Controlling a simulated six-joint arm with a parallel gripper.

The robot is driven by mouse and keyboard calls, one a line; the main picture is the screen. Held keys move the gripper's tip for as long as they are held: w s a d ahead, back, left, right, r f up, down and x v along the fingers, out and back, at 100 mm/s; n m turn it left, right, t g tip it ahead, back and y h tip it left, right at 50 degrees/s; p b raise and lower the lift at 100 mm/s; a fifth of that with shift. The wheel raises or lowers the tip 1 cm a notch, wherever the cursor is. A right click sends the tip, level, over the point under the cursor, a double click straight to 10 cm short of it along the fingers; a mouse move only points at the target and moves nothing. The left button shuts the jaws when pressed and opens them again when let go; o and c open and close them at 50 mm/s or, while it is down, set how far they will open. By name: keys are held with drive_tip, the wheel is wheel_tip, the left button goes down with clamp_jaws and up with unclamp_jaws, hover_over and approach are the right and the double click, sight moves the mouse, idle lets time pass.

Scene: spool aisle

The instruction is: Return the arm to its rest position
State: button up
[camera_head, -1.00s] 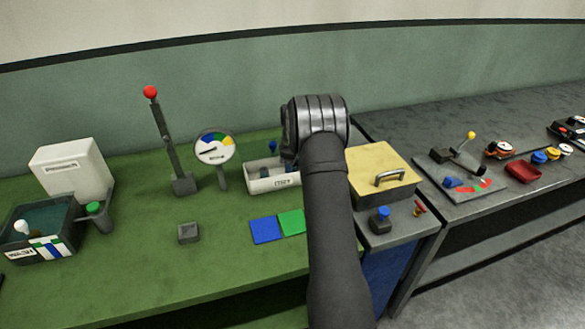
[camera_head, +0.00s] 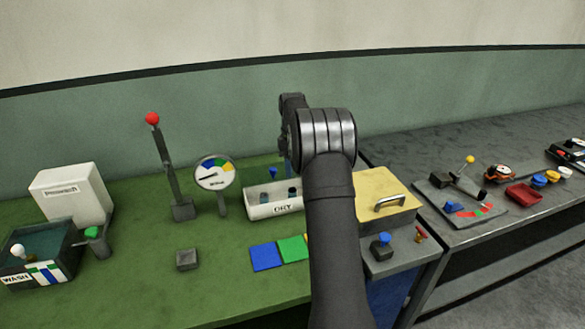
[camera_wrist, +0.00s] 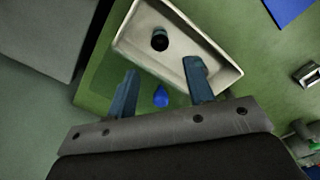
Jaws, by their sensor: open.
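My arm (camera_head: 335,230) rises from the bottom of the head view and bends at a dark ribbed joint over the green table. In the wrist view my gripper (camera_wrist: 160,90) is open, its two blue-grey fingers apart with nothing between them. It hangs above the white DRY tray (camera_head: 262,211), which also shows in the wrist view (camera_wrist: 215,52). A dark round piece (camera_wrist: 159,40) lies in the tray. A blue pointed piece (camera_wrist: 161,97) shows beyond the tray's edge, below the fingers. In the head view the arm hides the gripper's fingertips.
A tall lever with a red knob (camera_head: 152,118) and a dial gauge (camera_head: 215,173) stand left of the tray. The WASH bin (camera_head: 62,275) is far left. A yellow lidded box (camera_head: 372,190) is right of my arm. Blue (camera_head: 265,257) and green (camera_head: 291,248) squares lie in front.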

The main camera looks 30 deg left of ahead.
sight(292, 189)
drive_tip(key=shift+f, duration=0.1)
wheel_tip(292, 189, down, 12)
drive_tip(key=shift+f, duration=0.25)
drive_tip(key=shift+r, duration=2.25)
